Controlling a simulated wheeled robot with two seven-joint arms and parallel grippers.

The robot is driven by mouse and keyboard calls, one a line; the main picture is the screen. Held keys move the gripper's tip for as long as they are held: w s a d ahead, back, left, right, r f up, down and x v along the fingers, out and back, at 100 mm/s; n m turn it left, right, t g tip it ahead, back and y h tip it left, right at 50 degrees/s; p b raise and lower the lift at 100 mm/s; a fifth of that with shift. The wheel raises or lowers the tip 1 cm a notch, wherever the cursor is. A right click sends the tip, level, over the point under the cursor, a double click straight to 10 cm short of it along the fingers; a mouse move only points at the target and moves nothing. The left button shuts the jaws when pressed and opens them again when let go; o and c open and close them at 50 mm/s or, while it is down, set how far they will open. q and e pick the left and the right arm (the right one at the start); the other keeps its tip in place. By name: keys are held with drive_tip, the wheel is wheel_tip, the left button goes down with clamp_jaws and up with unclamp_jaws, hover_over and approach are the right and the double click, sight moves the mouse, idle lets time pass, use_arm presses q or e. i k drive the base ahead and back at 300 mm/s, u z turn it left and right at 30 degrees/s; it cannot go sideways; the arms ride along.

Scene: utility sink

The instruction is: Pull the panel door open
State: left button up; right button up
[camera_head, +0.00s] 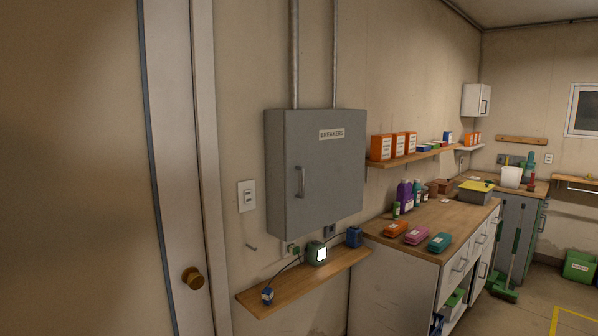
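The grey breaker panel (282,170) hangs on the wall near the middle of the head view. Its door (335,180) carries a "BREAKERS" label and looks shut. A vertical metal handle (301,182) sits on the door's left side. Neither of my grippers shows in this view, so nothing is seen touching the panel or its handle.
A narrow wooden shelf (290,290) with small devices and a cable is below the panel. A counter (440,222) with bottles and coloured packs stands to the right. A door with a brass knob (193,278) is at left. Floor is open at lower right.

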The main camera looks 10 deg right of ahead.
sight(324, 151)
drive_tip(key=i, duration=1.6)
drive_tip(key=z, duration=0.05)
